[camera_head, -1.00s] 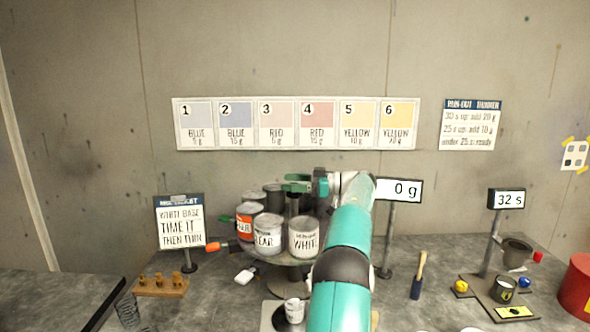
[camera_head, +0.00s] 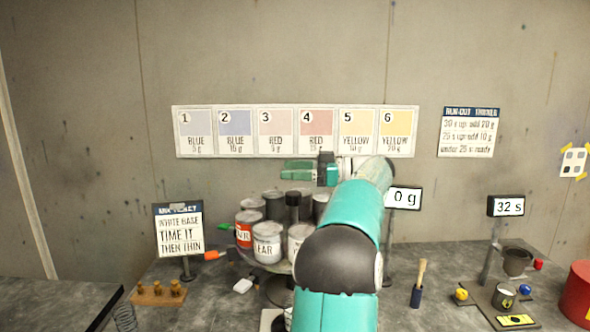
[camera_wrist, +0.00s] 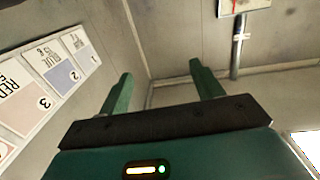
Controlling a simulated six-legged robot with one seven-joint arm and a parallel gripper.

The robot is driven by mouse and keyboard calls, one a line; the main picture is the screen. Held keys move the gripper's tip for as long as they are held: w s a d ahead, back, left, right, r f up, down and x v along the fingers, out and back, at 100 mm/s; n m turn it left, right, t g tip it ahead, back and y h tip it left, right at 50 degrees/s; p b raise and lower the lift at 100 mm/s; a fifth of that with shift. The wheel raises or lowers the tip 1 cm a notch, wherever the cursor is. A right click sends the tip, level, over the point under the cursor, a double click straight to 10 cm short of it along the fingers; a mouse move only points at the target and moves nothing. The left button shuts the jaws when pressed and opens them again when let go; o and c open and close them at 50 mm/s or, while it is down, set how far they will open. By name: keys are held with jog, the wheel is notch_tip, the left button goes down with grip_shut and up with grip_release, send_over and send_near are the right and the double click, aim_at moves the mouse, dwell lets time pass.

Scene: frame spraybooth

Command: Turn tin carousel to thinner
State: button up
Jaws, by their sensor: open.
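The tin carousel (camera_head: 279,268) stands on the bench left of centre and bears several tins round a dark central post (camera_head: 293,207). A tin lettered "EAR" (camera_head: 267,247) faces the front, with a red-labelled tin (camera_head: 246,230) to its left. A pale tin (camera_head: 299,238) at the front right is partly hidden by my arm. No thinner label can be read on the tins. My gripper (camera_head: 284,170) is raised above the carousel, in front of the colour chart and pointing left. In the wrist view my gripper (camera_wrist: 160,85) is open, its two green fingers apart with nothing between them.
A ticket sign (camera_head: 180,230) and a wooden block with brass weights (camera_head: 158,292) stand left of the carousel. A "0 g" display (camera_head: 405,197), a brush (camera_head: 418,283) and a cup stand (camera_head: 503,293) are to the right. The colour chart (camera_head: 297,131) is on the wall behind.

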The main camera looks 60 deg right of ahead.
jog(key=shift+s+a+r, duration=0.25)
jog(key=shift+s+a, duration=0.1)
jog(key=shift+a, duration=0.15)
jog(key=shift+s+a+r, duration=0.25)
jog(key=shift+s+a, duration=0.05)
jog(key=shift+a, duration=0.15)
